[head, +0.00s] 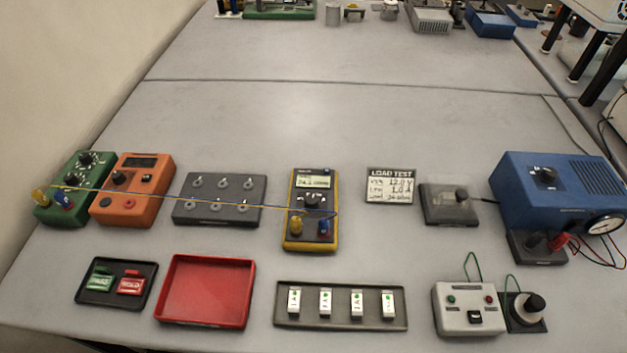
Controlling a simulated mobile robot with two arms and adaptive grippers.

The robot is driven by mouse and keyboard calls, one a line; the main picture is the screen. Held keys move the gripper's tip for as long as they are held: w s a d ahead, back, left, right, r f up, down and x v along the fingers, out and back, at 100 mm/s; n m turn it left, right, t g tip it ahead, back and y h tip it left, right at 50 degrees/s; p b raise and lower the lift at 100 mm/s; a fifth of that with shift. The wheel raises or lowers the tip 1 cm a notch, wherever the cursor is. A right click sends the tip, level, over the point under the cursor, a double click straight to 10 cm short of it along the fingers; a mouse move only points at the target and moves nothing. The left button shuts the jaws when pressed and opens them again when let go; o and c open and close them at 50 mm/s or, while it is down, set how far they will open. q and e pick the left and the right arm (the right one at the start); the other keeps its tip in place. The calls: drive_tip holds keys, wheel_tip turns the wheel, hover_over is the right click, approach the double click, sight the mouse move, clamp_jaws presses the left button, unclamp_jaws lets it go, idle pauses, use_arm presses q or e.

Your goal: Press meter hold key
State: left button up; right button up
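A yellow-edged meter (332,234) with a dark face stands mid-table. Its lit display (314,181) shows a reading too small to read surely. A round dial (313,200) sits below the display, and a yellow plug (296,226) and a blue plug (324,226) are in its lower part. I cannot pick out a hold key on it. Neither of my grippers is in view.
Yellow and blue leads stretch from the green box (72,190) over the orange instrument to the meter. Red tray (161,290), tag tray (92,298), fuse tray (340,321) and grey switch box (462,298) line the front. A blue supply (540,205) stands right.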

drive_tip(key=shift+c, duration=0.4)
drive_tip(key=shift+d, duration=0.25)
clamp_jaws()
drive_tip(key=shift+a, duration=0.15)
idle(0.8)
